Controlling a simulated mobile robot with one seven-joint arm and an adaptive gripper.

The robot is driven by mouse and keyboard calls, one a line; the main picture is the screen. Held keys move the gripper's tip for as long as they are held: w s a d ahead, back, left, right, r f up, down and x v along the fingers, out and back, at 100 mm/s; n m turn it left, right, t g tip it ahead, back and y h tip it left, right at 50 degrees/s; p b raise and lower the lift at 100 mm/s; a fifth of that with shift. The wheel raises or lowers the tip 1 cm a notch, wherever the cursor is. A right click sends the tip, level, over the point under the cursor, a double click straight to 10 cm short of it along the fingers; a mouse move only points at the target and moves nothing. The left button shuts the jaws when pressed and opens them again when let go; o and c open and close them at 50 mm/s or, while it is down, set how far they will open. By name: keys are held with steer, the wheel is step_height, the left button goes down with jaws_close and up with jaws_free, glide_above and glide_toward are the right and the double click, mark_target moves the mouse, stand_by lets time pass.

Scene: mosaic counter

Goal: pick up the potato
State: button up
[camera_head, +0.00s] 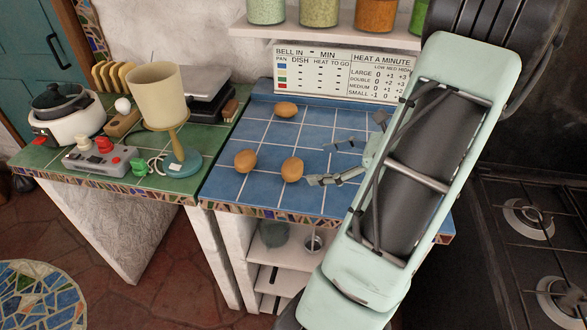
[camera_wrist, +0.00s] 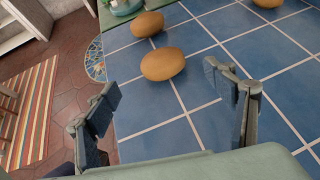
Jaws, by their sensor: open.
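Three brown potatoes lie on the blue tiled counter (camera_head: 225,190). The nearest potato (camera_head: 292,169) is just left of my gripper (camera_head: 317,164); a second potato (camera_head: 245,161) lies further left and a third potato (camera_head: 286,110) sits at the back. In the wrist view, the nearest potato (camera_wrist: 163,64) appears ahead of and between the spread fingers of my gripper (camera_wrist: 162,82), not touched by them. The second potato (camera_wrist: 147,24) is beyond it, and the third potato (camera_wrist: 267,3) is cut by the top edge. My gripper is open and empty.
A printed sign (camera_head: 340,75) stands behind the blue counter. A stove (camera_head: 530,230) is at right.

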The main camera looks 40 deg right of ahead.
mark_target(300, 166)
steer(key=x, duration=0.9)
steer(key=shift+w+f, duration=0.2)
steer(key=shift+f, duration=0.1)
steer(key=c, duration=1.2)
steer(key=shift+c, duration=0.6)
steer(key=shift+r, duration=0.15)
